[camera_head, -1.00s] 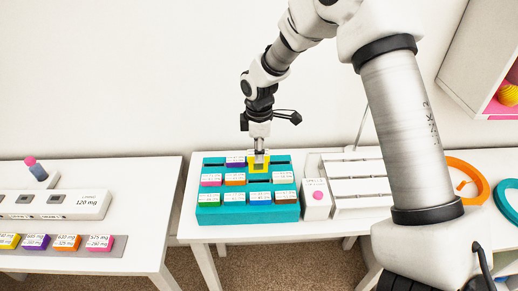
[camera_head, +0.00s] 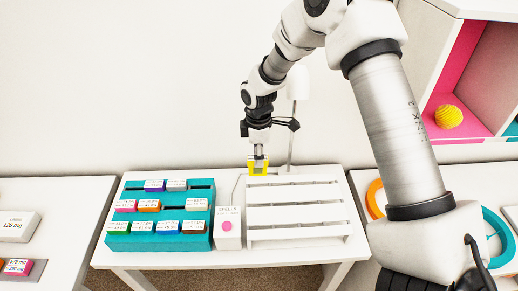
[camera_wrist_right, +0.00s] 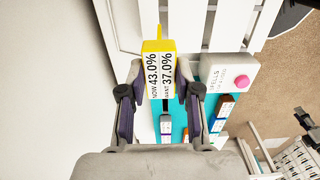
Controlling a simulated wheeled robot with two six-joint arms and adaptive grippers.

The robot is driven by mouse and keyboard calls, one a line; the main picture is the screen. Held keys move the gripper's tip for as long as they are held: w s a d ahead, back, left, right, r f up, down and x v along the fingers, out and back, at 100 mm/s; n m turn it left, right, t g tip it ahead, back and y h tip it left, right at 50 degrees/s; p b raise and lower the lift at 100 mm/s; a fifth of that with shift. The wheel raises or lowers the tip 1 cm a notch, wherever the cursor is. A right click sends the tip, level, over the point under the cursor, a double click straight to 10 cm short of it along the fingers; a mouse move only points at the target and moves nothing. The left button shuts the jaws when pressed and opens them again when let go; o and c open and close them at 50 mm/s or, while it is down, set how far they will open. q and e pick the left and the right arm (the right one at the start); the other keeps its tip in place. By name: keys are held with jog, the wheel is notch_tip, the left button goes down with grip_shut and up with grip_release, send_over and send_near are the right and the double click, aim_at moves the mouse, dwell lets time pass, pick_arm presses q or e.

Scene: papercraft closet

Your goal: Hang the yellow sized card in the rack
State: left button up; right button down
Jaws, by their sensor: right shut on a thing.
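My right gripper (camera_head: 259,157) is shut on the yellow card (camera_head: 259,169) and holds it upright at the back left end of the white slatted rack (camera_head: 294,213). In the right wrist view the card (camera_wrist_right: 158,68) sits between the two fingers (camera_wrist_right: 160,98), its white face printed "NOW 43.0%" and "WANT 37.0%". The rack's slats (camera_wrist_right: 195,25) are just beyond it there. I cannot tell whether the card touches the rack. My left gripper is not in view.
A teal holder (camera_head: 160,243) with several coloured cards stands left of the rack. A white box with a pink button (camera_head: 227,226) is between them. A lamp (camera_head: 293,110) rises behind the rack. A shelf with a yellow ball (camera_head: 448,117) is at right.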

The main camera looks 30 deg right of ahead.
jog(key=shift+s+d+r+p, duration=0.2)
jog(key=shift+s+r+p, duration=0.05)
jog(key=shift+s+p, duration=0.05)
jog(key=shift+a+f, duration=0.1)
jog(key=shift+a, duration=0.45)
jog(key=shift+d+p, duration=0.15)
jog(key=shift+p, duration=0.25)
jog(key=shift+s+d+f+b, duration=0.1)
jog(key=shift+d+f+b, duration=0.1)
jog(key=shift+f+b, duration=0.85)
jog(key=shift+f, duration=0.55)
jog(key=shift+w+a, duration=0.2)
jog(key=shift+s+r, duration=0.1)
